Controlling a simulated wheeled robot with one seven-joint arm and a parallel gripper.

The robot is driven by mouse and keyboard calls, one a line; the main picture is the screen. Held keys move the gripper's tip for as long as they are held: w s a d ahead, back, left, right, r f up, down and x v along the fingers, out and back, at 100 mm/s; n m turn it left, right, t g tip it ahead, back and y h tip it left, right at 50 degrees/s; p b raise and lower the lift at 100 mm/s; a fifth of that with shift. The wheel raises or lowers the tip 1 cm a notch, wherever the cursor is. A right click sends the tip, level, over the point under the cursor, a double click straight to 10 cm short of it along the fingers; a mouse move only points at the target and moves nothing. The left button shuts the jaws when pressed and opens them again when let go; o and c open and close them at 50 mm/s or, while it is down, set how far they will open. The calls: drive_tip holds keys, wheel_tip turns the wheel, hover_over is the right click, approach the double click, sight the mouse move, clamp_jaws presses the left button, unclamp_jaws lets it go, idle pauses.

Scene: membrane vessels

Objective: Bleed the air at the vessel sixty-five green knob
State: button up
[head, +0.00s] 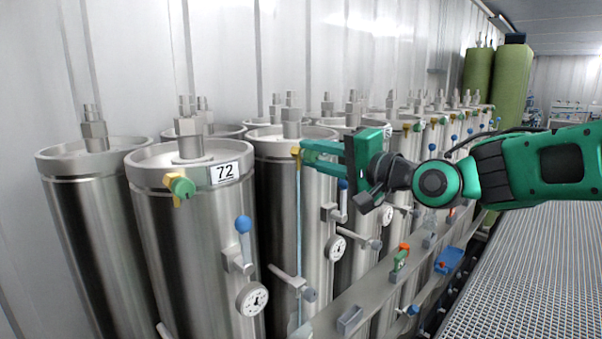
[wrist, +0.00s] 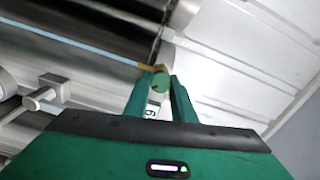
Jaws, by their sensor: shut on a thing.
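My gripper (head: 305,152) reaches in from the right to the top of the vessel (head: 277,195) just right of the one labelled 72. In the wrist view its two green fingers (wrist: 161,90) are shut on a green knob (wrist: 160,82) on a brass fitting (wrist: 149,67). In the head view the fingers hide the knob; the brass fitting (head: 295,154) shows beside them. A thin pale blue line, like a water stream, runs down from the fitting along the vessel. A white label (wrist: 153,104) shows a 6 between the fingers; its other part is hidden.
The vessel 72 (head: 190,240) stands to the left with its own green knob (head: 182,187). Blue-handled valves (head: 243,225) and gauges (head: 252,298) stick out below. A row of vessels continues right. A metal rail (head: 375,290) runs in front, beside a grating walkway (head: 530,270).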

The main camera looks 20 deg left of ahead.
drive_tip(key=shift+s+a+f+m, duration=0.1)
drive_tip(key=shift+s+f+m, duration=0.05)
drive_tip(key=shift+m, duration=0.65)
drive_tip(key=shift+s+a+f+m, duration=0.1)
drive_tip(key=shift+f+m, duration=0.05)
drive_tip(key=shift+m, duration=0.65)
drive_tip(key=shift+s+a+f+m, duration=0.1)
drive_tip(key=shift+s+f+m, duration=0.05)
drive_tip(key=shift+m, duration=0.65)
drive_tip(key=o, duration=1)
drive_tip(key=shift+o, duration=0.2)
drive_tip(key=shift+w+d+r, duration=0.1)
drive_tip(key=shift+w+r, duration=0.05)
drive_tip(key=shift+w, duration=0.05)
